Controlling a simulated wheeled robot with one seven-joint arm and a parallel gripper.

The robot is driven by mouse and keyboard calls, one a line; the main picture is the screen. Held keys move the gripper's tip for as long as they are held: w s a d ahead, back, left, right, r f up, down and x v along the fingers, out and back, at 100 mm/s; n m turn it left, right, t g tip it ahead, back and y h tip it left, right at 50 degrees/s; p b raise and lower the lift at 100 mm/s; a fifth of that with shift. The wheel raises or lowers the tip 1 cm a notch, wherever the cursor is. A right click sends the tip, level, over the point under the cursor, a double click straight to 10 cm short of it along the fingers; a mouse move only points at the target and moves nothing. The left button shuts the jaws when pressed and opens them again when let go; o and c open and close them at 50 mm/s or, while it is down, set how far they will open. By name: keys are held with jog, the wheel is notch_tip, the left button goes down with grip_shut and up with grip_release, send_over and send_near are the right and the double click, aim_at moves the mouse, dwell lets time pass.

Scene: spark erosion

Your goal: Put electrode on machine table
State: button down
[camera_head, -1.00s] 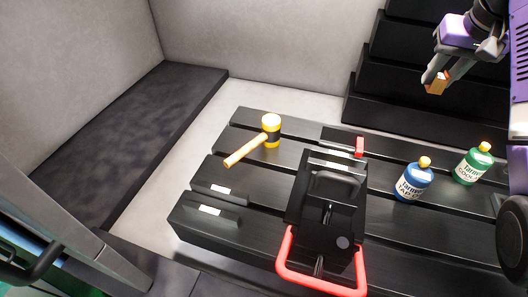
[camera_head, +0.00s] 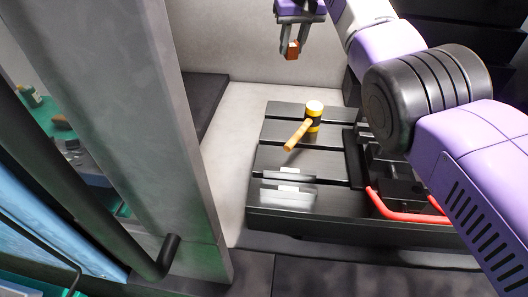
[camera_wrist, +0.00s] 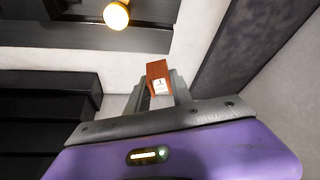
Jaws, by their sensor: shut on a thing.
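My gripper (camera_head: 293,46) is shut on the electrode (camera_head: 292,50), a small copper-brown block. In the wrist view the electrode (camera_wrist: 158,80) sits between the fingertips and shows a pale label on its face. In the head view my gripper holds it up in the air, above and behind the far edge of the machine table (camera_head: 275,155). The machine table is black and slotted. My arm hides its right part.
A vise with a red handle (camera_head: 400,211) is partly behind my arm. A grey pillar (camera_head: 165,120) stands at left.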

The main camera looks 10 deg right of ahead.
jog(key=shift+w+a+f, duration=0.25)
jog(key=shift+a+f, duration=0.35)
jog(key=shift+a, duration=0.1)
jog(key=shift+f+p, duration=0.65)
jog(key=shift+f, duration=9)
jog(key=shift+f, duration=0.2)
jog(key=c, duration=1.1)
grip_release()
